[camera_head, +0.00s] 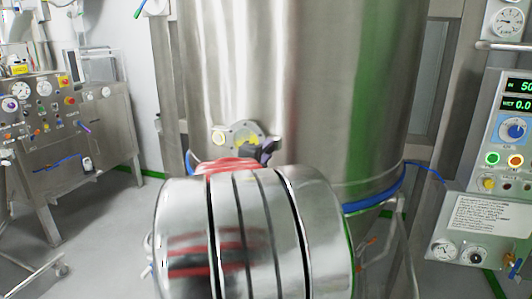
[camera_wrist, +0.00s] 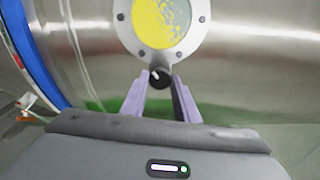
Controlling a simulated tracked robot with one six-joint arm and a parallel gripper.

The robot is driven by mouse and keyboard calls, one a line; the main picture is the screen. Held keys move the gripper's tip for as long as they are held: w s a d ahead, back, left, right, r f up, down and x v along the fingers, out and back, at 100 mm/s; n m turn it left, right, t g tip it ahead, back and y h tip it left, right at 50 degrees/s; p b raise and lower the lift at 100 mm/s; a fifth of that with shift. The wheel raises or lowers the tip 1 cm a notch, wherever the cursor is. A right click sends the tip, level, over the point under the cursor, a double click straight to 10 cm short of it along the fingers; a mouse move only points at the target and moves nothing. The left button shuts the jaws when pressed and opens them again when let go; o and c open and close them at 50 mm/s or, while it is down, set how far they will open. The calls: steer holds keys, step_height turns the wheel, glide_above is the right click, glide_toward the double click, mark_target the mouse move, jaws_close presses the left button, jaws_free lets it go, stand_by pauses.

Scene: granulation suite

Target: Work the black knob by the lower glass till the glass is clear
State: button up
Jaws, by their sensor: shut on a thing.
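The lower glass (camera_wrist: 160,22) is a round window in a bolted metal ring on the steel vessel. Yellow powder covers its left part thickly, and the right part is patchy, with grey showing through. The black knob (camera_wrist: 155,74) with a white mark sits just below the ring. My gripper (camera_wrist: 161,84) has its purple fingers shut on the knob, one on each side. In the head view the glass (camera_head: 243,135) shows yellow low on the vessel. There the knob is hard to make out, and only a bit of purple finger shows beside the ring.
The tall steel vessel (camera_head: 290,80) fills the middle, with a blue hose (camera_head: 375,201) around its lower right side. A control panel (camera_head: 508,130) with gauges stands at right, and a steel cabinet (camera_head: 85,125) at left. Grey floor (camera_head: 110,225) is open at left.

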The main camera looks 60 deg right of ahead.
steer(key=shift+w+f, duration=0.1)
steer(key=shift+f, duration=0.05)
steer(key=o, duration=1.1)
steer(key=shift+a, duration=0.15)
steer(key=a, duration=0.4)
steer(key=s+a, duration=0.1)
steer(key=a, duration=0.8)
steer(key=shift+s+a, duration=0.15)
steer(key=shift+a, duration=0.1)
